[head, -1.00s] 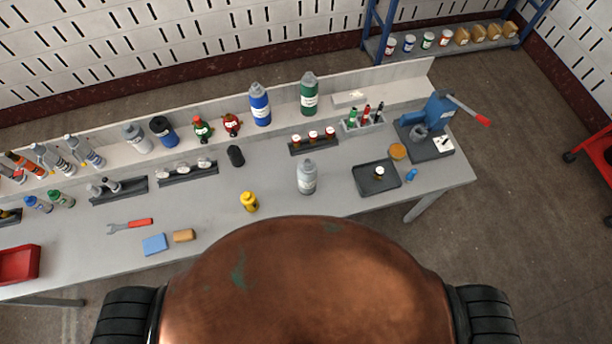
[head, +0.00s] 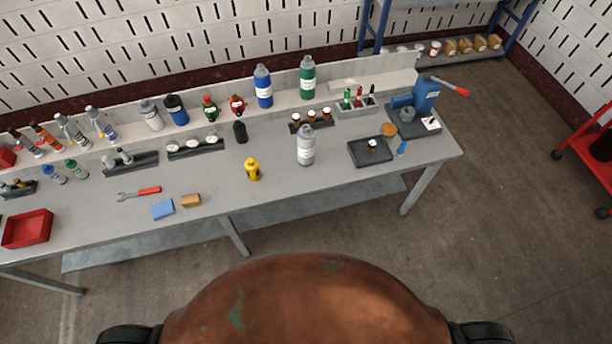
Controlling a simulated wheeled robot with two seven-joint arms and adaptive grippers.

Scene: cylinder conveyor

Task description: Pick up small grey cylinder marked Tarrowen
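Several grey cylinders show in the head view, and I cannot read the name Tarrowen on any label. A grey bottle with a white label (head: 306,146) stands upright on the bench's middle. A grey canister (head: 151,115) stands on the raised back shelf, with slimmer grey bottles (head: 72,131) to its left. Small grey-topped pieces (head: 125,156) sit in a dark rack (head: 140,164) at the left. Neither of my grippers is in view.
The grey workbench (head: 335,178) also holds a yellow bottle (head: 253,170), a dark tray (head: 384,156), a wrench (head: 140,194), a blue block (head: 163,209), a red bin (head: 27,229) and a blue press (head: 425,97). The floor before the bench is clear. A red cart (head: 590,150) stands right.

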